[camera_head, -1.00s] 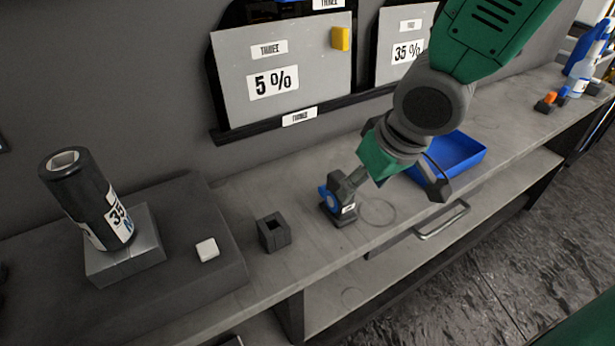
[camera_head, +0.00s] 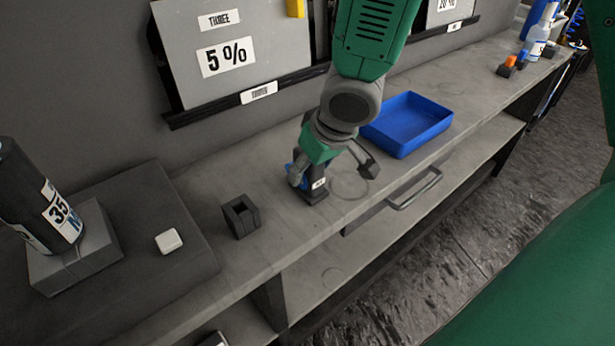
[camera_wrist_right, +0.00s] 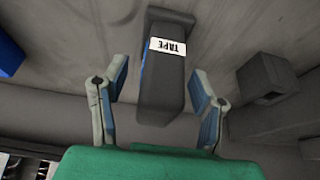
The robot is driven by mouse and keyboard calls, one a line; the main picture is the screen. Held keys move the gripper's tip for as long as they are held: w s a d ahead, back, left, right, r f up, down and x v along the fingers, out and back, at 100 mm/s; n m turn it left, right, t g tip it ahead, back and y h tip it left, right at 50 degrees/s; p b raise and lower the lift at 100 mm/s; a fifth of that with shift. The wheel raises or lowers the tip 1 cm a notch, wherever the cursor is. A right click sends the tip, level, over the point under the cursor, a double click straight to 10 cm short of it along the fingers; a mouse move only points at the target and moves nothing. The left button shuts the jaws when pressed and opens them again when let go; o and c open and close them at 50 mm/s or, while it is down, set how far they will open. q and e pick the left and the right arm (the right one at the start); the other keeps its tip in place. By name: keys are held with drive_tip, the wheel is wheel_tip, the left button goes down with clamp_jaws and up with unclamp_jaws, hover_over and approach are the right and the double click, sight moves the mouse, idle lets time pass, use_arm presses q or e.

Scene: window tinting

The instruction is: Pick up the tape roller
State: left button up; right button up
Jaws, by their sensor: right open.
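The tape roller (camera_head: 312,190) is a dark grey tool with a white label and a blue part, standing on the grey bench. In the right wrist view the tape roller (camera_wrist_right: 164,75) shows its "TAPE" label, and its dark body lies between my open fingers. My right gripper (camera_head: 332,172) is over it in the head view, with one finger spread out to the right. In the wrist view my right gripper (camera_wrist_right: 160,98) has clear gaps between both fingers and the tool. The tool's far side is partly hidden by the gripper. My left gripper is not in view.
A small dark square holder (camera_head: 240,217) stands left of the tool. A blue tray (camera_head: 408,125) lies to the right. A white block (camera_head: 169,241) and a black film roll (camera_head: 35,200) sit on a raised dark platform at left. A drawer handle (camera_head: 415,190) juts from the bench front.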

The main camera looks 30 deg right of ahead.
drive_tip(key=x, duration=0.2)
drive_tip(key=shift+w+d+f, duration=0.1)
drive_tip(key=shift+w+f, duration=0.15)
drive_tip(key=shift+f, duration=0.1)
drive_tip(key=shift+s+r, duration=0.1)
drive_tip(key=shift+a, duration=0.2)
clamp_jaws()
drive_tip(key=shift+r, duration=0.1)
